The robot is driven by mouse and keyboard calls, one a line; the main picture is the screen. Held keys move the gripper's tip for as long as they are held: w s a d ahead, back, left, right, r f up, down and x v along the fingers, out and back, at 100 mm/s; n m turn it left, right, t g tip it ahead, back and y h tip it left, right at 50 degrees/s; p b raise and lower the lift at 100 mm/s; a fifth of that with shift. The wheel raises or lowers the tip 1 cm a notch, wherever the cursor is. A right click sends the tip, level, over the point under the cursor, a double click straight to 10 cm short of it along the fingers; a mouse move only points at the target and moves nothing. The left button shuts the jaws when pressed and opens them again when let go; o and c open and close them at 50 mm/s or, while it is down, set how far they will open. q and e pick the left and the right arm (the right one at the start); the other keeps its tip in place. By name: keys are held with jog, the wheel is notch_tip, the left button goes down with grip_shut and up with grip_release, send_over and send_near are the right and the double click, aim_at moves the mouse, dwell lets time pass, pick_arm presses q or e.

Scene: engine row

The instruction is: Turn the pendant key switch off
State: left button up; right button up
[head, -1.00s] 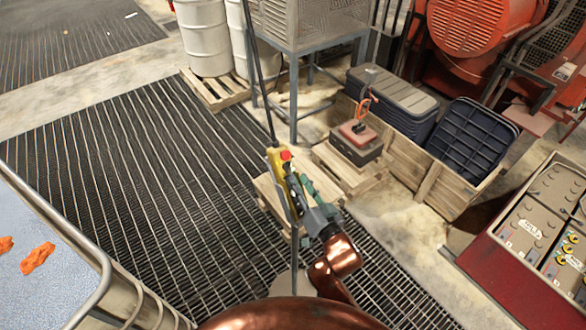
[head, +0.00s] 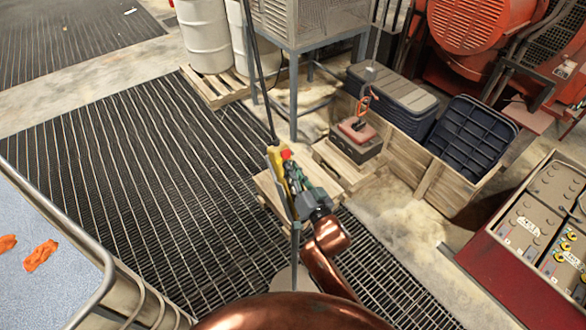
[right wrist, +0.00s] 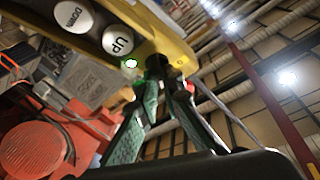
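The yellow pendant (head: 276,160) hangs on a dark cable and has a red button on top. In the right wrist view the pendant (right wrist: 165,35) is close, with white UP (right wrist: 118,40) and DOWN (right wrist: 74,14) buttons and a small lit green lamp (right wrist: 130,63). My right gripper (head: 295,180) is at the pendant's right side. In the right wrist view its green fingers (right wrist: 164,82) converge with their tips at the pendant's lower edge, close together. The key switch is not clearly visible; the fingertips and shadow cover that spot. My left gripper is not in view.
A wooden pallet (head: 268,190) lies below the pendant. A red-topped box (head: 357,130) on a small pallet, a wooden crate (head: 430,182) and batteries on a red stand (head: 480,262) are to the right. A railed blue-grey table (head: 60,285) is at left. Grating floor (head: 130,180) between is clear.

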jog(key=shift+n+y, duration=0.3)
jog(key=shift+n, duration=0.2)
grip_shut()
jog(key=n+y+p, duration=0.1)
jog(key=n, duration=0.2)
jog(key=n+g+y, duration=0.1)
jog(key=n+y, duration=0.1)
jog(key=n, duration=0.1)
jog(key=shift+w+d+g+p, duration=0.1)
jog(key=shift+d+g+p, duration=0.05)
jog(key=shift+g+p, duration=0.2)
jog(key=n+g+y, duration=0.1)
jog(key=n, duration=0.1)
jog(key=n+y+p, duration=0.1)
jog(key=n, duration=0.2)
jog(key=shift+g, duration=0.35)
jog(key=shift+n+g+y+p, duration=0.25)
jog(key=shift+n+g, duration=0.25)
jog(key=shift+n, duration=0.55)
jog(key=shift+n+g+y+p, duration=0.1)
jog(key=shift+n+g+y, duration=0.35)
jog(key=shift+n, duration=0.6)
jog(key=o, duration=0.6)
grip_release()
